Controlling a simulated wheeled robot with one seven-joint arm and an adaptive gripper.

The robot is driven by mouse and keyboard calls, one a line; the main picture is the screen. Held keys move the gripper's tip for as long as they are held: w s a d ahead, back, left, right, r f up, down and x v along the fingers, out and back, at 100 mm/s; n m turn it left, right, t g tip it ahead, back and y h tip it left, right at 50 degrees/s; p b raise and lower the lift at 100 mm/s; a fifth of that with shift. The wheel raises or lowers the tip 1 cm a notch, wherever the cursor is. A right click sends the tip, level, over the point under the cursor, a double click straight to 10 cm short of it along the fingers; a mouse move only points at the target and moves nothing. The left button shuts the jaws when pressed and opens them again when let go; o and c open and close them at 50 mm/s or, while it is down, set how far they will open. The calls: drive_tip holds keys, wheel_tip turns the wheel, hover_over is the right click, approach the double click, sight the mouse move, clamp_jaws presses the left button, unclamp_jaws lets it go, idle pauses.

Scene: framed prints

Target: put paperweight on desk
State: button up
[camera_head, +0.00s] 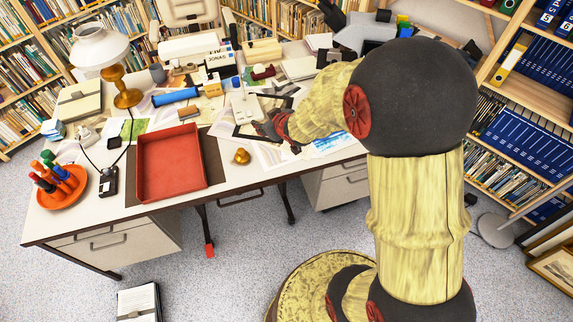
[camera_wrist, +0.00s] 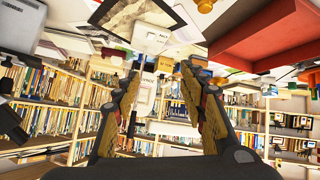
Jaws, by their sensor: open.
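A small brass-coloured, rounded object (camera_head: 241,156), which looks like the paperweight, rests on the desk (camera_head: 222,180) near its front edge, right of the red tray. A matching golden shape (camera_wrist: 205,5) is cut off at the top edge of the wrist view. My gripper (camera_head: 273,132) is above the desk, to the right of and behind the brass object, and apart from it. In the wrist view its two fingers (camera_wrist: 160,70) are spread with nothing held between them.
An empty red tray (camera_head: 170,165) is left of the brass object, with an orange pen holder (camera_head: 62,190) beyond it. Papers, a blue roll (camera_head: 175,96) and a lamp (camera_head: 103,50) crowd the back. A bare strip runs along the desk's front edge.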

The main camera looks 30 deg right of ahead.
drive_tip(key=s+r+m+g+h, duration=0.1)
drive_tip(key=s+r, duration=0.6)
drive_tip(key=r, duration=0.3)
drive_tip(key=s+a+r+g, duration=0.2)
drive_tip(key=s+a+r, duration=0.2)
drive_tip(key=s, duration=0.8)
drive_tip(key=s+a+r+m+g+y, duration=0.1)
drive_tip(key=s+a+r, duration=0.3)
drive_tip(key=s, duration=0.8)
drive_tip(key=shift+r+g, duration=0.2)
drive_tip(key=shift+g, duration=0.2)
drive_tip(key=shift+a, duration=0.1)
drive_tip(key=shift+c, duration=0.4)
